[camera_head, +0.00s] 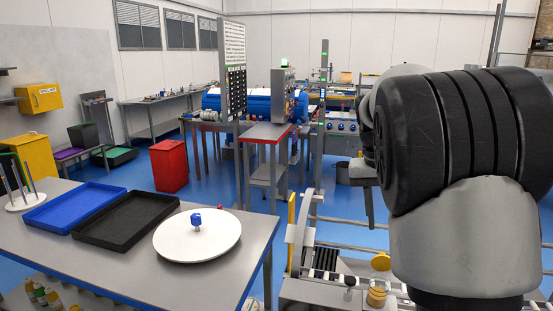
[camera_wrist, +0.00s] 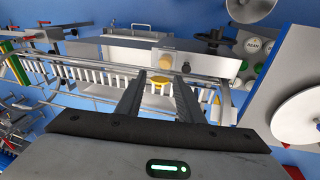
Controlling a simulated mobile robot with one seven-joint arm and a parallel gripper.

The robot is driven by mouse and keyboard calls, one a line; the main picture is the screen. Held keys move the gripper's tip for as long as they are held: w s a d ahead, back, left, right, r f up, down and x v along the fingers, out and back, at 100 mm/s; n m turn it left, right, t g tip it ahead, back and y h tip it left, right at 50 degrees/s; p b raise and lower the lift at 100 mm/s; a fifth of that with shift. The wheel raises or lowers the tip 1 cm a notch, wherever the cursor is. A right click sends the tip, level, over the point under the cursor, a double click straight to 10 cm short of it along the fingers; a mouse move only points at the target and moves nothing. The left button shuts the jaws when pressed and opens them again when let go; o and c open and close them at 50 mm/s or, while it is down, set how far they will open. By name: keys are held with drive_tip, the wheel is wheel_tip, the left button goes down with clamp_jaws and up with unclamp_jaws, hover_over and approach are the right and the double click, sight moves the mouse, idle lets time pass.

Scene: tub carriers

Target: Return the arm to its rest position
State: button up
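My gripper (camera_wrist: 160,78) shows in the wrist view, with two dark parallel fingers apart and a gap between them. Nothing is held in the gap. Beyond the fingers is a pale machine surface with a yellow knob (camera_wrist: 162,82), with no clear contact. In the head view my own arm fills the right side, folded up in black and grey links.
A grey table (camera_head: 190,277) at left holds a blue tray (camera_head: 75,206), a black tray (camera_head: 125,220) and a white round plate (camera_head: 197,247) with a small blue part. A conveyor-like machine (camera_head: 340,265) stands right of it. A red bin (camera_head: 169,165) stands behind; blue floor between is open.

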drive_tip(key=s+a+r+n+t+y+p, duration=0.1)
drive_tip(key=s+a, duration=0.4)
drive_tip(key=s, duration=0.7)
drive_tip(key=s+a+r+n+t+y+p, duration=0.1)
drive_tip(key=s+a, duration=0.5)
drive_tip(key=s, duration=0.7)
drive_tip(key=r+n+t, duration=0.1)
drive_tip(key=n+t, duration=0.1)
drive_tip(key=t, duration=0.1)
drive_tip(key=shift+a+y, duration=0.15)
drive_tip(key=shift+y, duration=0.15)
drive_tip(key=shift+s+a, duration=0.1)
